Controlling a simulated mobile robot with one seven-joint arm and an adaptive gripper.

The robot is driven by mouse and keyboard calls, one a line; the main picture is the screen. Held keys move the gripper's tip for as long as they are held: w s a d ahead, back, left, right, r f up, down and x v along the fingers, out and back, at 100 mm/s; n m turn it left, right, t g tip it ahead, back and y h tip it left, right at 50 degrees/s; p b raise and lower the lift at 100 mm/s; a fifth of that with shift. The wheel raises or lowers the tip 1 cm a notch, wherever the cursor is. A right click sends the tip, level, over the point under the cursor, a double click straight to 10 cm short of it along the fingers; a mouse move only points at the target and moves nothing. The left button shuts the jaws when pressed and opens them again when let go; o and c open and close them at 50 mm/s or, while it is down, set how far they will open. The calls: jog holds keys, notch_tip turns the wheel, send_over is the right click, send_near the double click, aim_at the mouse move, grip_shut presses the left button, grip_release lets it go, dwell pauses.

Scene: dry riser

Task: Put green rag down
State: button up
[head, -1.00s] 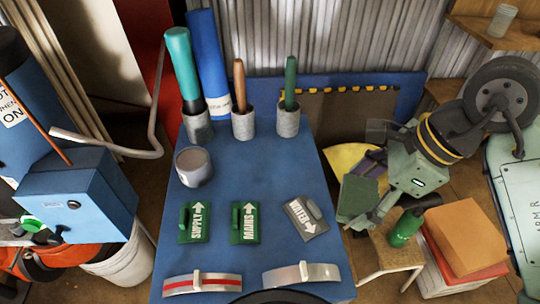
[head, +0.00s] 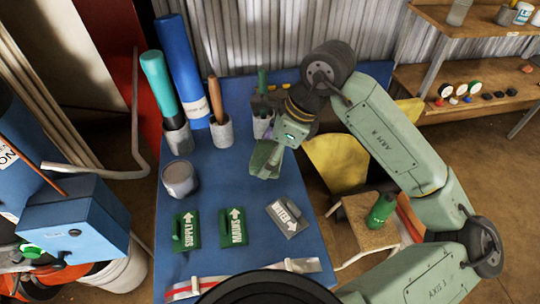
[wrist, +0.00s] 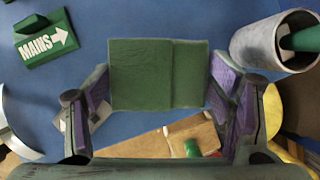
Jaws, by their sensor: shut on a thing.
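The green rag (head: 264,160) is held in my gripper (head: 278,147) above the right part of the blue table (head: 218,180) in the head view. In the wrist view the rag (wrist: 155,75) is a flat dark green rectangle with a fold line, spanning between the purple-padded fingers of my gripper (wrist: 165,90). My gripper is shut on it. Blue tabletop shows beyond the rag, and I cannot tell exactly how high it hangs.
Behind the gripper stands a grey cup with a green handle (wrist: 275,42). Green signs SUPPLY (head: 187,231) and MAINS (head: 233,228), a grey WATER sign (head: 287,215) and a grey pot (head: 180,179) occupy the table. A stool (head: 367,228) with a green bottle (head: 381,210) stands right.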

notch_tip(320, 180, down, 3)
jog(key=shift+r+p, duration=0.1)
jog(key=shift+p, duration=0.45)
jog(key=shift+f+b, duration=0.35)
jog(key=o, duration=1)
jog(key=shift+r, duration=0.15)
jog(key=shift+r+p, duration=0.3)
jog(key=shift+p, duration=0.2)
jog(key=b+v, duration=0.3)
jog(key=v, duration=0.8)
jog(key=shift+d+r+b, duration=0.2)
jog(key=shift+r+b, duration=0.05)
jog(key=shift+b, duration=0.15)
jog(key=shift+s+f, duration=0.1)
